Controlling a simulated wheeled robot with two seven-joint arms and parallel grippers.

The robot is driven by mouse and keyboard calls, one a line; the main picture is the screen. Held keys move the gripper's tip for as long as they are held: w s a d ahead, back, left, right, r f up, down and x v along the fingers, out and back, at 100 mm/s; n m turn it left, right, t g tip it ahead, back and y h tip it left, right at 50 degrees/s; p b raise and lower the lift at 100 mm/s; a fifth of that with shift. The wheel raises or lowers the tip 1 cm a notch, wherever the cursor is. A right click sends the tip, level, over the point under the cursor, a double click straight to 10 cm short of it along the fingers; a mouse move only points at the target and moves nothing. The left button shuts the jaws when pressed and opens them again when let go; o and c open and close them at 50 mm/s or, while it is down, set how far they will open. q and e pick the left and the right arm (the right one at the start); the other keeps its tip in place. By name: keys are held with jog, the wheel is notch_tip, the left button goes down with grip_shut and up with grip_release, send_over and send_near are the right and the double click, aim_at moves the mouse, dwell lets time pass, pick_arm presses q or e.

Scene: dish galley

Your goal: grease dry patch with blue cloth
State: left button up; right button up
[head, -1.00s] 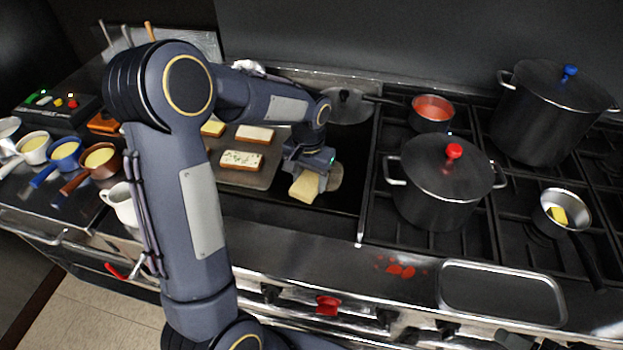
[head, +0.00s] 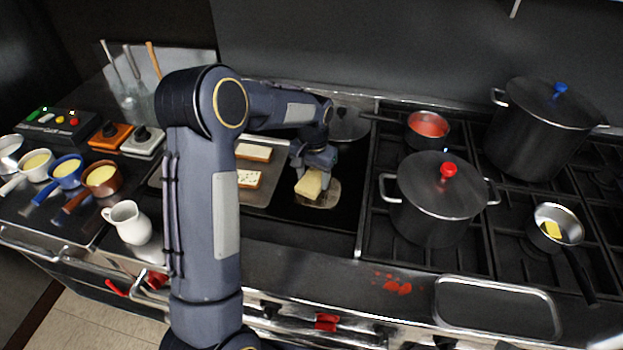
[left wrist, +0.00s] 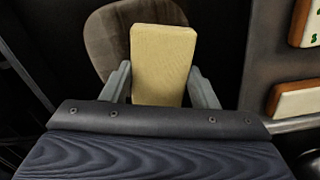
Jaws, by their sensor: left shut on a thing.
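My left gripper (head: 318,166) is shut on a pale yellow, block-like pad (head: 310,184). The pad also shows upright between the two fingers in the left wrist view (left wrist: 163,62). No blue cloth shows in either view. A dull grey-brown patch (head: 322,201) lies on the black griddle (head: 287,212), partly behind the pad. In the left wrist view the patch (left wrist: 108,42) shows beyond the pad and to its left. I cannot tell whether the pad touches it. My right gripper is not in view.
A tray (head: 257,198) with bread slices (head: 252,153) lies left of the patch, partly behind my left arm. Right are burners with a red-knobbed pot (head: 437,205) and a saucepan (head: 428,128). A white jug (head: 128,223) and several small pans stand left.

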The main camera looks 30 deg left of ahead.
pick_arm(q)
jog(key=shift+w+a+p, duration=0.25)
jog(key=shift+w+p, duration=0.05)
jog(key=shift+w, duration=0.65)
jog(key=shift+w+a+p, duration=0.25)
jog(key=shift+w+p, duration=0.05)
jog(key=shift+w, duration=0.6)
jog(key=shift+r+p, duration=2.05)
jog(key=shift+r, duration=0.95)
jog(key=shift+r+p, duration=0.6)
jog(key=shift+r, duration=0.85)
